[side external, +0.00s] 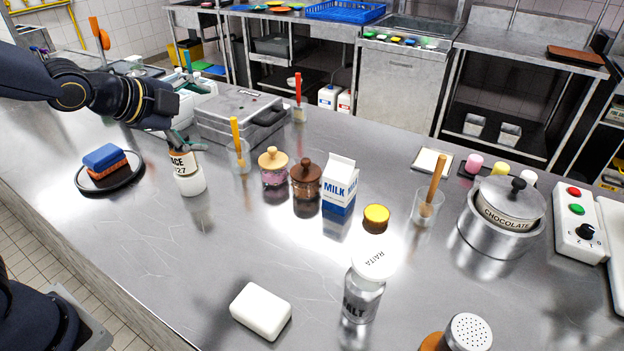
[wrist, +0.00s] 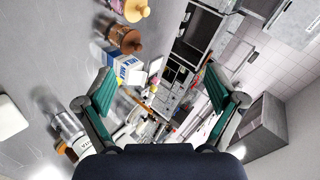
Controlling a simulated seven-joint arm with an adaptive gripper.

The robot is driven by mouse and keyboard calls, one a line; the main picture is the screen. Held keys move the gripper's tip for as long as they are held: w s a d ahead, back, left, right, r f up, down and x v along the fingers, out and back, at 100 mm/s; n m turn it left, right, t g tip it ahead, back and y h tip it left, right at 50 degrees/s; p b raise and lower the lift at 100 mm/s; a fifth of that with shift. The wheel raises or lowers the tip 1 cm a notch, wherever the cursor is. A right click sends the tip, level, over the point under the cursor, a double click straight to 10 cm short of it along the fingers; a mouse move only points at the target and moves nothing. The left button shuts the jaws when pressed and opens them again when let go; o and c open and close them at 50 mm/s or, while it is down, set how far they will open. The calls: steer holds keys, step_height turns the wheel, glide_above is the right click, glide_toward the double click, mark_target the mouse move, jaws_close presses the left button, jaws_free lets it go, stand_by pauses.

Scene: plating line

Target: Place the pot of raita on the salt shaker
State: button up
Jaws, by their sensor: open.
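The pot of raita (side external: 375,259) is white with RAITA lettering and appears to rest on top of the salt shaker (side external: 362,299), a clear upright shaker labelled SALT. The raita pot hides the shaker's top. In the wrist view the salt shaker (wrist: 68,124) is at the lower left, with the white lettered raita pot (wrist: 87,170) by it, partly cut off by my wrist. My gripper (side external: 182,140) is at the far left of the counter, well away from both. In the wrist view its green fingers (wrist: 161,93) are spread wide with nothing held between them.
A white labelled jar (side external: 188,175) stands close by my gripper; contact is unclear. A milk carton (side external: 340,183), brown pot (side external: 305,182) and yellow-lidded jar (side external: 376,217) stand mid-counter. A white block (side external: 261,310) lies in front. A chocolate pot (side external: 508,207) is at right.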

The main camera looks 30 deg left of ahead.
steer(key=s+n+g, duration=0.5)
steer(key=s+n, duration=0.9)
steer(key=s, duration=0.4)
steer(key=shift+s+a+r+n+y, duration=0.15)
steer(key=shift+a+r+n+y, duration=0.05)
steer(key=shift+a+n+y, duration=0.2)
